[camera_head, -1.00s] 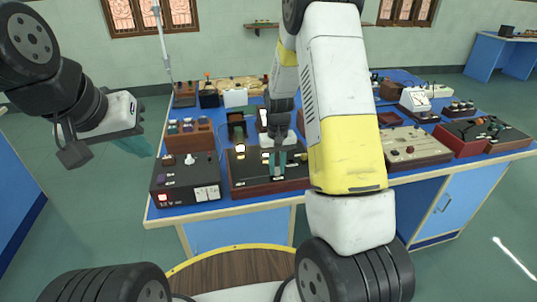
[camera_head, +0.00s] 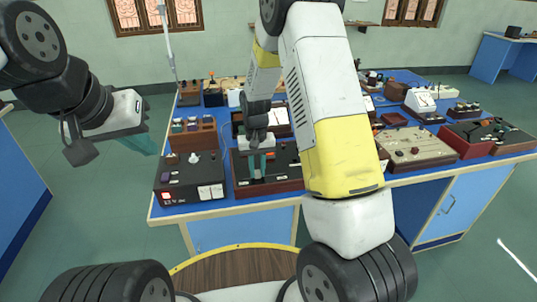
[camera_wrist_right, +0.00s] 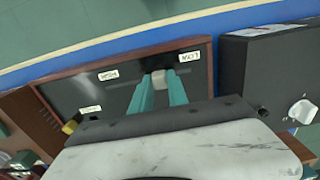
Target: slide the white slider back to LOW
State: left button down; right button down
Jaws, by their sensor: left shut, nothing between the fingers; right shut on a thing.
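My right gripper (camera_head: 257,172) reaches down over the dark panel box with the wooden frame (camera_head: 284,182) at the bench's front. In the right wrist view its teal fingers (camera_wrist_right: 158,92) are shut on the white slider (camera_wrist_right: 162,77), a small pale block on the black panel (camera_wrist_right: 90,95). White labels (camera_wrist_right: 189,57) lie on the panel, one just beside the fingertips; I cannot read them surely. In the head view the fingers hide the slider. My left gripper (camera_head: 140,143) is shut and empty, left of the bench above the floor.
A black power box (camera_head: 187,180) with a red lit switch and meters stands just left of the panel box. A wooden rack (camera_head: 193,136) stands behind it. A cream control box (camera_head: 413,150) is to the right. The bench's front edge is close.

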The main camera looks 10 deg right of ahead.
aim_at(244, 179)
jog(key=a, duration=0.4)
jog(key=shift+a+r, duration=0.1)
jog(key=shift+a, duration=0.15)
jog(key=c, duration=1.3)
grip_release()
jog(key=shift+a, duration=0.1)
notch_tip(244, 179, up, 8)
jog(key=shift+f, duration=0.15)
